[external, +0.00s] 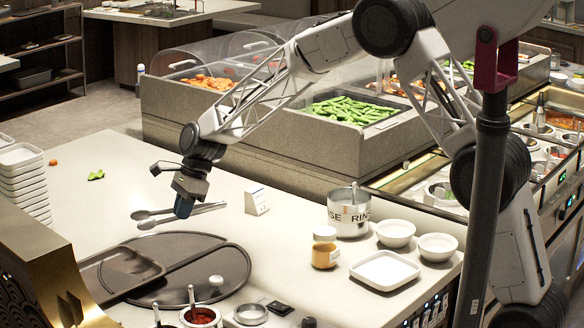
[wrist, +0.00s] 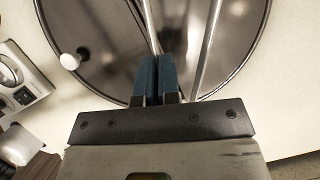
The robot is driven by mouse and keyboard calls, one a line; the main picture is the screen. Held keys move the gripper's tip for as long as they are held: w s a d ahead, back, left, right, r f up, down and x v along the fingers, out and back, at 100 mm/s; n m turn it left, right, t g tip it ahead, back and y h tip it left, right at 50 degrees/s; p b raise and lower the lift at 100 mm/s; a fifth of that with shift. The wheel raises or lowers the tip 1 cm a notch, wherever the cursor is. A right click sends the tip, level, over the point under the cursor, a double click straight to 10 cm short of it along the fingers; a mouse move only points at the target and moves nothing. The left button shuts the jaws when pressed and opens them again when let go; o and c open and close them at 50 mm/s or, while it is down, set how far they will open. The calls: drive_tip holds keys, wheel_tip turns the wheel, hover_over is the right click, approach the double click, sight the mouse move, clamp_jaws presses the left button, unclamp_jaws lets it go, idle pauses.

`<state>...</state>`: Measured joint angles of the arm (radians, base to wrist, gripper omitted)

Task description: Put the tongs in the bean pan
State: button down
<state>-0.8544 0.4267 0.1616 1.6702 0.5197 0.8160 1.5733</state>
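Silver tongs (external: 155,216) are held up over the counter, lying roughly level, with their rounded ends to the left. My gripper (external: 184,207), with blue fingers, is shut on them; in the wrist view the fingers (wrist: 158,78) are close together on one thin metal arm of the tongs (wrist: 150,25), while another arm runs up to the right. The grip point itself is partly hidden. The bean pan (external: 308,117), full of green pods (external: 350,109), is set in the grey stone counter at the back, to the right of and apart from my gripper.
A dark round lid or tray (external: 225,270) lies below my gripper. A small white sign (external: 256,199), a RINSE pot (external: 348,222), white bowls (external: 395,233) and a jar (external: 324,253) stand to the right. A clear cover (external: 205,62) stands over the orange food beside the beans.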

wheel_tip(320, 180, down, 6)
drive_tip(key=shift+r, duration=0.1)
drive_tip(key=shift+w+a, duration=0.1)
idle(0.3)
hover_over(139, 243)
drive_tip(key=d, duration=0.1)
drive_tip(key=shift+w+d+f, duration=0.1)
drive_tip(key=shift+w+f, duration=0.2)
drive_tip(key=shift+f, duration=0.4)
drive_tip(key=shift+f, duration=0.15)
idle(0.4)
drive_tip(key=shift+f, duration=1.65)
drive_tip(key=shift+f, duration=0.1)
drive_tip(key=c, duration=1.3)
unclamp_jaws()
drive_tip(key=shift+c, duration=0.2)
